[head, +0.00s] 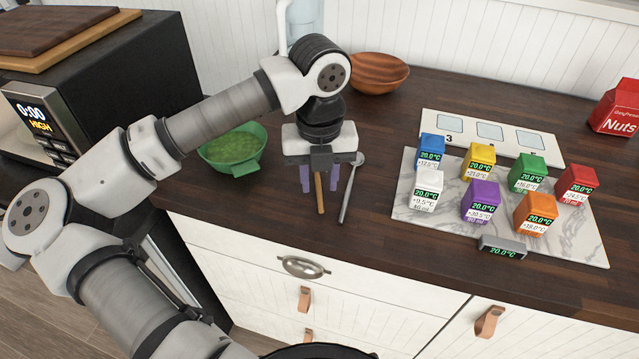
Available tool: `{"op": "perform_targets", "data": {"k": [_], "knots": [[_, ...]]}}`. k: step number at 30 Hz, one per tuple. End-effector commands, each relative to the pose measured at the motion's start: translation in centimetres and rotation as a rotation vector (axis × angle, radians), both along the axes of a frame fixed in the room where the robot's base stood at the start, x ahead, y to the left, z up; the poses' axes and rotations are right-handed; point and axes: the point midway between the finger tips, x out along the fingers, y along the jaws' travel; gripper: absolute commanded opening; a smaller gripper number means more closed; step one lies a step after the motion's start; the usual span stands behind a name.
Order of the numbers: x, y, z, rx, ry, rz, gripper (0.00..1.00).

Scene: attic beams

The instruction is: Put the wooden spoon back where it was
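The wooden spoon (319,196) shows as a thin brown handle on the dark wooden counter, pointing towards the front edge. Its other end is hidden behind my gripper. My gripper (320,186) points down over the spoon. Its two purple fingers are apart, one on each side of the handle in the picture, with visible gaps between them and the wood. I cannot tell how high the fingertips are above the counter.
A metal utensil (350,190) lies just right of my gripper. A green bowl (251,162) stands left, a wooden bowl (378,74) behind. A marble board (410,205) with several coloured cubes is at the right. The front counter edge is close.

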Motion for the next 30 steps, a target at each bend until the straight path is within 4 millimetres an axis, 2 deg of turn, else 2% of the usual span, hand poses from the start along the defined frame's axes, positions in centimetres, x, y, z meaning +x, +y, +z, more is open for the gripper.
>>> {"op": "perform_targets", "data": {"k": [6,12,18,26,29,30], "knots": [[0.0,0.0,4.9,0.002,-0.004,0.002,0.32],[0.0,0.0,8.4,0.002,-0.002,0.000,0.32],[0.0,0.0,9.9,0.001,0.000,-0.001,0.32],[-0.1,-0.3,10.1,-0.012,-0.001,-0.010,0.32],[-0.7,-2.4,10.6,-0.119,-0.017,-0.090,0.32],[-1.3,-3.9,11.2,-0.202,-0.031,-0.150,0.32]]}}
